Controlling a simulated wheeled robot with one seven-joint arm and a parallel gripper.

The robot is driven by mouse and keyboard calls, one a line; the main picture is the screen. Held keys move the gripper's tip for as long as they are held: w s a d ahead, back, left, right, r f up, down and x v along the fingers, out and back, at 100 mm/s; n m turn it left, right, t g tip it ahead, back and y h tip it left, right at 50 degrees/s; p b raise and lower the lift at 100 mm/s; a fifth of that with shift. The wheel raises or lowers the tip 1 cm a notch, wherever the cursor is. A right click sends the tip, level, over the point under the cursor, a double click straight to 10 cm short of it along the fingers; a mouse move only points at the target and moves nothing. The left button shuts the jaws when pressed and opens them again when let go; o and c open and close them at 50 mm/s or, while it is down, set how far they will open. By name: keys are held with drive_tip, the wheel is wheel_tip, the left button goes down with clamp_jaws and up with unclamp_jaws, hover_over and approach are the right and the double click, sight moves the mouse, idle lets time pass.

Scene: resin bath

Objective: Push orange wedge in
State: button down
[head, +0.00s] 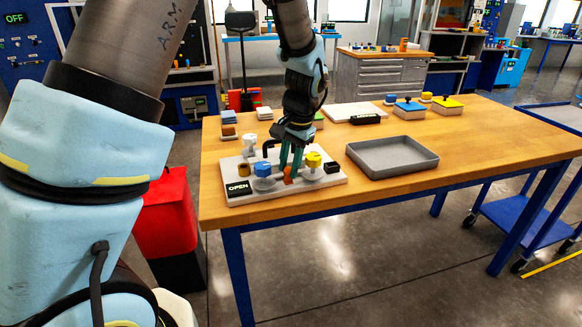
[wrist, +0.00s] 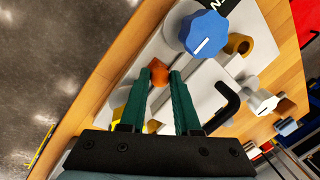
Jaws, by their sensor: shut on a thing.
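The orange wedge (head: 288,174) is on the white fixture board (head: 331,180) near its front edge. My gripper (head: 291,166) points down at it with green fingers. In the wrist view the orange wedge (wrist: 158,72) sits between the fingertips of my gripper (wrist: 159,76), which are shut on it. Its lower end and how deep it sits in the board cannot be told. A blue knob (head: 263,169) stands left of the wedge and a yellow knob (head: 313,160) right of it. The blue knob also shows in the wrist view (wrist: 206,33).
A black "OPEN" sign (head: 238,188) is at the board's front left. A black handle (wrist: 226,103) and a brown cylinder (wrist: 239,44) stand close by. A grey tray (head: 392,168) lies right of the board. The table's (head: 480,150) right part is clear.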

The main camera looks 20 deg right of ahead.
drive_tip(key=c, duration=0.6)
unclamp_jaws()
drive_tip(key=shift+c, duration=0.2)
drive_tip(key=shift+s, duration=0.15)
